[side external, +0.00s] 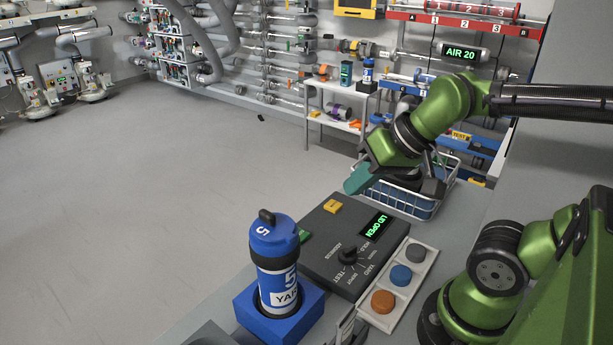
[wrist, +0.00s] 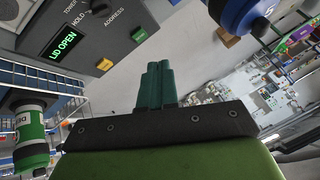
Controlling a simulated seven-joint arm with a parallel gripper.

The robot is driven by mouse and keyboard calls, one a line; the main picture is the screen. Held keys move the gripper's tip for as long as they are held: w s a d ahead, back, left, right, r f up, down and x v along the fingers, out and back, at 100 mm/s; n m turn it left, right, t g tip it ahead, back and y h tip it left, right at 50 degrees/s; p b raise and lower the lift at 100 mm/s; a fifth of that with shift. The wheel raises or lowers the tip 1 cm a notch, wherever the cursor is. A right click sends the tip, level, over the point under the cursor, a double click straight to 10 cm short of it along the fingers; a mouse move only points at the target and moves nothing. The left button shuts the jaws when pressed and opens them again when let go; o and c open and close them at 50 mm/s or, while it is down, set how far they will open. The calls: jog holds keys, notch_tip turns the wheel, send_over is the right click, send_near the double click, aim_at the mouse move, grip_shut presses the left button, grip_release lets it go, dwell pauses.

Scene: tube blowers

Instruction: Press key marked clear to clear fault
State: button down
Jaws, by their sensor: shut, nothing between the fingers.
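The dark control panel (side external: 325,262) lies on the grey counter. Its green display (side external: 376,224) reads "LID OPEN". A yellow key (side external: 332,206) is at its far edge and a green key (side external: 305,236) at its left edge; their markings are too small to read. In the wrist view the yellow key (wrist: 104,65) and green key (wrist: 139,35) are at the upper left, apart from the fingers. My gripper (side external: 356,181) is shut and empty, with teal fingers above and beyond the panel's far end. The fingers also show in the wrist view (wrist: 158,76), pointing up the picture.
A blue canister (side external: 275,255) marked 5 stands upright in a blue holder (side external: 245,313) left of the panel. Grey, blue (side external: 401,275) and orange round buttons line a white strip right of it. A black knob (side external: 348,256) rises from the panel.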

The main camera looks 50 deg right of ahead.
jog(key=w+d+f+m+g+y, duration=0.1)
jog(key=w+d+f+m, duration=0.55)
jog(key=m, duration=0.25)
jog(key=m+t+h, duration=0.1)
jog(key=m+t, duration=0.2)
jog(key=m, duration=0.8)
send_over(337, 206)
notch_tip(337, 206, down, 2)
jog(key=f, duration=0.1)
jog(key=shift+d+r, duration=0.1)
jog(key=shift+r, duration=0.15)
jog(key=shift+f, duration=0.1)
jog(key=shift+f, duration=4.35)
jog(key=shift+f, duration=0.4)
